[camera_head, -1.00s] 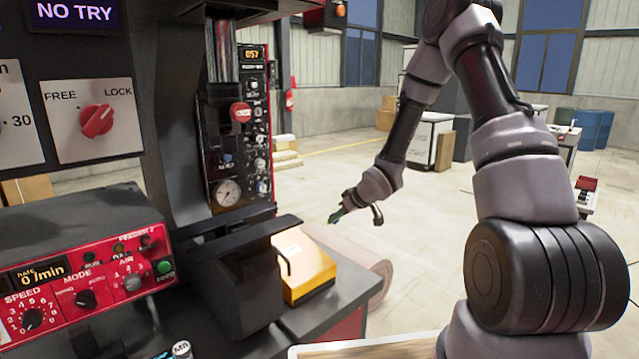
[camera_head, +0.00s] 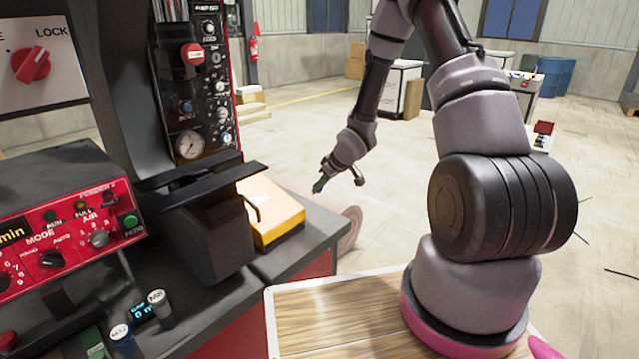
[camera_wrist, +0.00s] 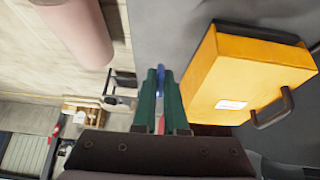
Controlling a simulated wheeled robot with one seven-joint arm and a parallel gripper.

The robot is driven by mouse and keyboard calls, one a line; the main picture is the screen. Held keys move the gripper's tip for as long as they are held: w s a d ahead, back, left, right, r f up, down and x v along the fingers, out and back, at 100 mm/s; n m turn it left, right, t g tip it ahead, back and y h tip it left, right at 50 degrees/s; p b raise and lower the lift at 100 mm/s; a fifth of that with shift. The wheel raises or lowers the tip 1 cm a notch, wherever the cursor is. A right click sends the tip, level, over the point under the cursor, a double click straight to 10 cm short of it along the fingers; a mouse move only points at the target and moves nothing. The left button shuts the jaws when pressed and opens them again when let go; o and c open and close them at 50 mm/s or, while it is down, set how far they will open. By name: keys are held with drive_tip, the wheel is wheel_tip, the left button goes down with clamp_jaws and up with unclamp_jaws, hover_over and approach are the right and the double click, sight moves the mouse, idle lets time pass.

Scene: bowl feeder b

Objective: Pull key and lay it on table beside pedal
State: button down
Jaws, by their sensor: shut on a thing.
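My gripper (camera_head: 321,183) is past the far right end of the worktop in the head view, apart from the yellow-orange box-shaped pedal (camera_head: 272,212). In the wrist view my gripper (camera_wrist: 160,74) has its two green fingers close together on a thin blue piece, which looks like the key (camera_wrist: 161,80). Most of the key is hidden between the fingers. The pedal (camera_wrist: 235,80), with a dark handle and a white label, lies to the right of the fingers on the grey table (camera_wrist: 178,25). The table also shows in the head view (camera_head: 316,232).
A black machine housing (camera_head: 215,235) stands left of the pedal. The red control panel (camera_head: 65,225) is further left. A pinkish roll (camera_head: 350,228) stands beyond the table edge. A wooden board with a pale rim (camera_head: 340,315) is at the front. Bare table surrounds the pedal's near right side.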

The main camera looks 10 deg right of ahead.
drive_tip(key=shift+f, duration=2.7)
drive_tip(key=shift+f, duration=1)
drive_tip(key=c, duration=0.9)
unclamp_jaws()
